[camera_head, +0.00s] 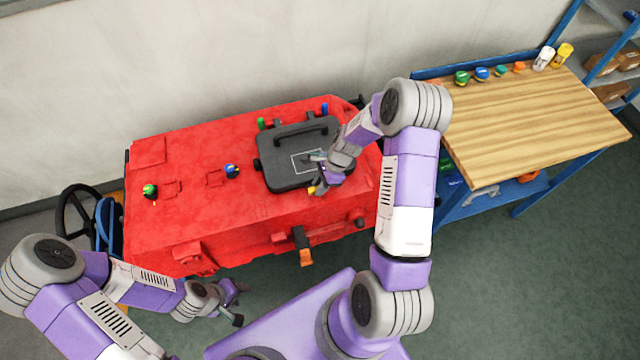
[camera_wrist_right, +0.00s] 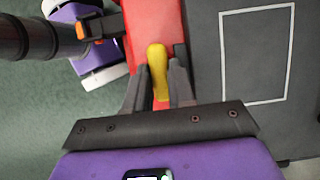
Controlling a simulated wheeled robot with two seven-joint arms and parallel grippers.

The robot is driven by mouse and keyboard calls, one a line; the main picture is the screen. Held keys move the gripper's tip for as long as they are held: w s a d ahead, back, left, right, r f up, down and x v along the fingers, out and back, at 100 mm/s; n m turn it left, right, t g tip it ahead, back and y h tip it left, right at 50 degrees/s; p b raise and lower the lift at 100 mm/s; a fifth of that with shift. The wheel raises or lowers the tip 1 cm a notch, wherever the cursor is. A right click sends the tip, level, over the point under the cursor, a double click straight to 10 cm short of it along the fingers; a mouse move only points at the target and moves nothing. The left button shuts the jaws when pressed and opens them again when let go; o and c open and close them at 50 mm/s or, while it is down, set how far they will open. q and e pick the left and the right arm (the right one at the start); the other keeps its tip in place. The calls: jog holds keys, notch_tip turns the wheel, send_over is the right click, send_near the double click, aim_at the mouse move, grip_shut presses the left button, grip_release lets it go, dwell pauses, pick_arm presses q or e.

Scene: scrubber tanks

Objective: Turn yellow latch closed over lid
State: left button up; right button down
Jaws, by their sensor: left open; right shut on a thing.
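The dark grey lid (camera_head: 285,170) with a black handle lies on top of the red scrubber machine (camera_head: 200,215). In the right wrist view the yellow latch (camera_wrist_right: 158,72) stands between the two fingers of my right gripper (camera_wrist_right: 157,85), beside the lid (camera_wrist_right: 285,70). The right gripper is shut on it. My left gripper (camera_head: 232,305) is open and empty, low in front of the machine and apart from it.
Green (camera_head: 150,190) and blue (camera_head: 232,171) knobs stand on the machine's left top. An orange-ended part (camera_head: 305,256) juts from its front. A wooden workbench (camera_head: 530,115) with small coloured caps and bottles is at the right. A black steering wheel (camera_head: 75,210) is at the left.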

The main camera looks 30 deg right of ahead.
jog(key=n, duration=0.2)
jog(key=n+g, duration=0.1)
jog(key=n, duration=0.1)
jog(key=shift+w+g, duration=0.15)
jog(key=shift+g, duration=0.15)
jog(key=n, duration=0.2)
jog(key=n+g+b, duration=0.1)
jog(key=n, duration=0.1)
jog(key=shift+w+n+g, duration=0.1)
jog(key=shift+n+g, duration=0.2)
jog(key=n, duration=0.2)
jog(key=n+g+h+b, duration=0.1)
jog(key=n, duration=0.2)
jog(key=shift+a+g+h, duration=0.15)
jog(key=shift+g+h, duration=0.15)
jog(key=shift+w+a+n+g+h+b, duration=0.1)
jog(key=shift+n+g+h+b, duration=0.2)
jog(key=shift+n, duration=0.75)
jog(key=shift+n+h+b, duration=0.1)
jog(key=shift+n+h, duration=0.3)
jog(key=shift+n, duration=0.65)
jog(key=c, duration=1.2)
grip_release()
jog(key=shift+c, duration=0.2)
